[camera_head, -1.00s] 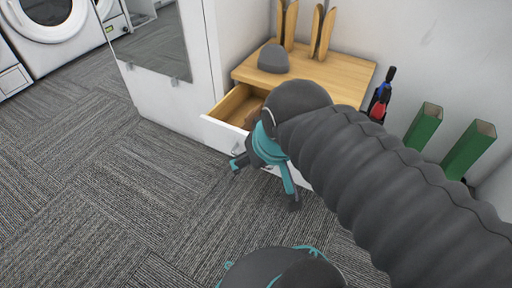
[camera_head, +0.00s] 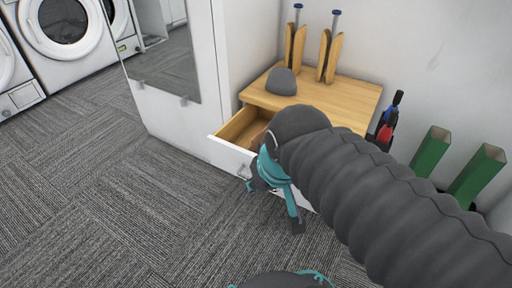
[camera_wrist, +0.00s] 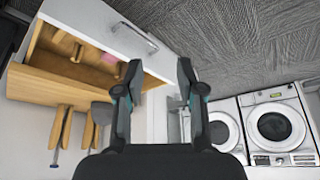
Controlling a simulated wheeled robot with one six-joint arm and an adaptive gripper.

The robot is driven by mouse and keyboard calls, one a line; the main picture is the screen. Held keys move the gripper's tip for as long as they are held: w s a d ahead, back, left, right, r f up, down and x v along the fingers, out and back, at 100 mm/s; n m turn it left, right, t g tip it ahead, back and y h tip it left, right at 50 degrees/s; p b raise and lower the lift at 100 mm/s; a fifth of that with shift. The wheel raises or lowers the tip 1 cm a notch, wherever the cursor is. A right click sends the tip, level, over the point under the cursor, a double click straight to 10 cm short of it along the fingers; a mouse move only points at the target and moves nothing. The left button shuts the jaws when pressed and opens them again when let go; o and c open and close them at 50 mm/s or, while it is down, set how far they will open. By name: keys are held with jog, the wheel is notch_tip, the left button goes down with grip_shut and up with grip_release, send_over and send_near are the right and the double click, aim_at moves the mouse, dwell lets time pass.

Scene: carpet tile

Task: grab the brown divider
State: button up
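My gripper (camera_head: 272,198) hangs in front of the white-fronted open drawer (camera_head: 231,156) in the head view. In the wrist view my gripper (camera_wrist: 158,88) is open and empty, its two dark fingers wide apart. The open drawer also shows at upper left in the wrist view, with its white front (camera_wrist: 112,28) and handle. Inside it lie a brown wooden piece (camera_wrist: 76,52), which may be the brown divider, and a small pink thing (camera_wrist: 108,58). I cannot tell their full shapes. In the head view my arm hides part of the drawer's inside.
A wooden top (camera_head: 325,97) above the drawer carries a grey dome (camera_head: 282,82) and wooden holders (camera_head: 329,55). Green posts (camera_head: 476,175) stand at right. A white mirrored panel (camera_head: 160,60) stands left, with washing machines (camera_head: 68,28) beyond. The carpet (camera_head: 120,205) at left is clear.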

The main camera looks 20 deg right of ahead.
jog(key=w+d+f+g, duration=0.15)
jog(key=w+f, duration=0.25)
jog(key=w, duration=0.5)
jog(key=m+h+b, duration=0.1)
jog(key=m+h, duration=0.3)
jog(key=m, duration=0.6)
send_near(256, 136)
jog(key=shift+g, duration=0.35)
jog(key=w+f, duration=0.1)
jog(key=w+d+f, duration=0.1)
jog(key=f, duration=0.1)
jog(key=d+f+b, duration=0.1)
jog(key=f, duration=0.1)
jog(key=shift+w+d, duration=0.2)
jog(key=shift+w, duration=0.2)
jog(key=shift+y, duration=0.3)
jog(key=shift+s+b+x, duration=0.15)
jog(key=shift+b+x, duration=0.15)
jog(key=shift+x, duration=1.05)
jog(key=shift+s+b+x, duration=0.1)
jog(key=shift+b+x, duration=0.15)
jog(key=shift+x, duration=1.1)
jog(key=shift+a, duration=0.1)
grip_shut()
